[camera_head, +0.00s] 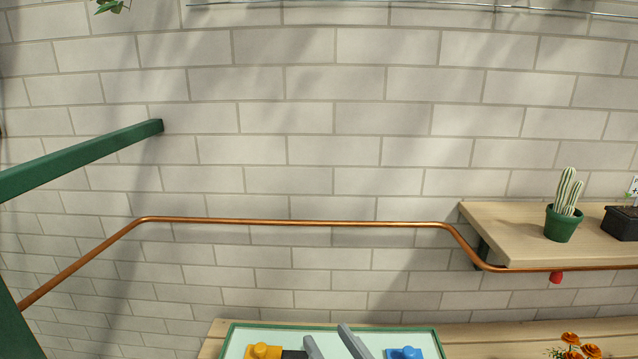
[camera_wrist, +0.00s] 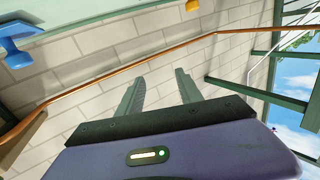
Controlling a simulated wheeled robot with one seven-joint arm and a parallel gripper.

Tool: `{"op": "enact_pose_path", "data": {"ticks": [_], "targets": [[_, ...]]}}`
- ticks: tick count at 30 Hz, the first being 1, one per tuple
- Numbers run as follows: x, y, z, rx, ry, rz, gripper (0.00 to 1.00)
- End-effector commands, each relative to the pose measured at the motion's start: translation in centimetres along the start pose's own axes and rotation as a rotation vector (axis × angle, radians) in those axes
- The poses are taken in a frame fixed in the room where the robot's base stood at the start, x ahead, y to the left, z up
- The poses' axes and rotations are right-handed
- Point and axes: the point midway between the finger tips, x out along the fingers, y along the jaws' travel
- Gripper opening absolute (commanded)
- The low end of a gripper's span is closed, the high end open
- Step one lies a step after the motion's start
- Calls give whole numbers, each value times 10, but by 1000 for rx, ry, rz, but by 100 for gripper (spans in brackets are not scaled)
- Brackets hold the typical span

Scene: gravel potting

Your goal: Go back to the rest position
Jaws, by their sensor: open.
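My gripper (camera_wrist: 160,92) is open in the wrist view, its two dark fingers apart with only the brick wall behind them. In the head view my gripper (camera_head: 332,345) shows at the bottom edge, its grey fingers spread in front of a green-rimmed tray (camera_head: 300,327). Nothing is between the fingers. The rest of the arm is out of the head view.
A yellow object (camera_head: 263,350) and a blue object (camera_head: 405,353) are at the tray. The tray is on a wooden table (camera_head: 480,335). Orange flowers (camera_head: 570,345) are at lower right. A copper pipe (camera_head: 300,222) crosses the wall. A potted cactus (camera_head: 563,210) stands on a shelf (camera_head: 510,230).

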Motion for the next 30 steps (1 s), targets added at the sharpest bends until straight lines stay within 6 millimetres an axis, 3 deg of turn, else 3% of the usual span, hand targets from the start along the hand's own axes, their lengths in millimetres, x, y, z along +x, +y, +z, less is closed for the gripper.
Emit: {"op": "enact_pose_path", "data": {"ticks": [6, 13, 20, 30], "targets": [[-70, 32, 31, 22, 66, 139, 43], [-155, 50, 56, 13, 96, 253, 43], [-238, 50, 72, -9, 74, 333, 43], [-345, 31, 100, -26, -97, 413, 43]]}}
